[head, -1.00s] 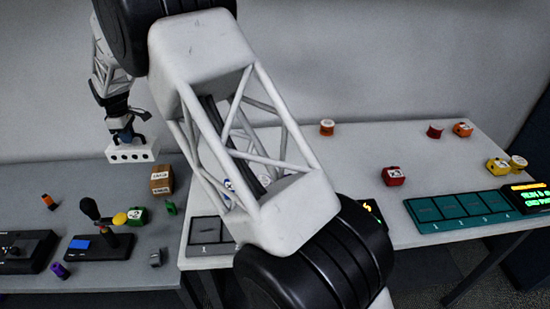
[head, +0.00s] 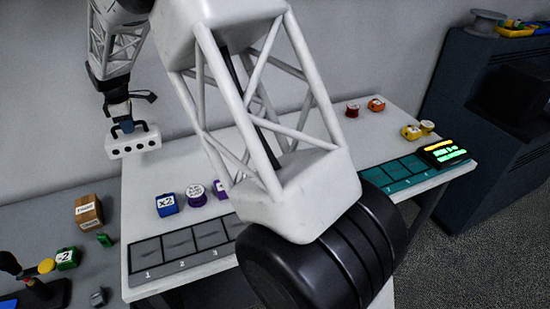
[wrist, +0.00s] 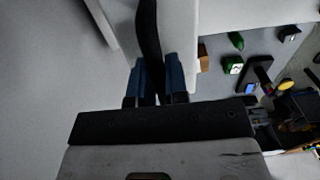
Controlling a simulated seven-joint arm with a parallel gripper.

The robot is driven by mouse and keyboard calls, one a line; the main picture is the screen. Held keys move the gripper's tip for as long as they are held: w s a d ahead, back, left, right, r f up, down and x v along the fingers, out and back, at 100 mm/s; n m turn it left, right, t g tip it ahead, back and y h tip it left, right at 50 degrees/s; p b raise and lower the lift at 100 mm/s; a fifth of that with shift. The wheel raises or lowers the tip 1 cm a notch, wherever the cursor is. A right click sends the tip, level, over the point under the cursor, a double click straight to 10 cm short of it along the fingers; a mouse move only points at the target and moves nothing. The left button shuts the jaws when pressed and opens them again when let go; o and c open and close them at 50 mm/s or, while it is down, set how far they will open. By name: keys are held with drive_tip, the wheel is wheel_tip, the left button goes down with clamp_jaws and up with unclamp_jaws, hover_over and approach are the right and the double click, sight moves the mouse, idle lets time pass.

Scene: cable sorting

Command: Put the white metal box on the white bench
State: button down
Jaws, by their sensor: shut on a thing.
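The white metal box (head: 136,144) hangs from my gripper (head: 122,128) in the head view, with a row of dark holes along its front. My gripper is shut on the box's handle, at its top. In the wrist view, the blue fingertips (wrist: 153,82) close on a dark strip. The white bench (head: 150,185) fills the middle of the head view. The box shows over its far left part; how high it is above the top I cannot tell.
On the white bench are a blue box (head: 166,205), a purple-and-white spool (head: 196,191) and a grey numbered mat (head: 180,247). A grey bench (head: 55,195) with a brown block (head: 88,211) stands left. Bench top between box and blue block looks clear. My arm hides the middle.

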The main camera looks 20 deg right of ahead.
sight(139, 122)
drive_tip(key=shift+s+d+r, duration=0.1)
drive_tip(key=shift+d+r, duration=0.1)
drive_tip(key=shift+d, duration=0.7)
drive_tip(key=shift+s+d+r, duration=0.1)
drive_tip(key=shift+d+r, duration=0.1)
drive_tip(key=shift+d, duration=0.7)
drive_tip(key=shift+w+f, duration=0.1)
drive_tip(key=shift+f, duration=3.05)
drive_tip(key=shift+f, duration=0.1)
drive_tip(key=shift+f, duration=1.8)
drive_tip(key=shift+f, duration=0.1)
drive_tip(key=c, duration=1.1)
unclamp_jaws()
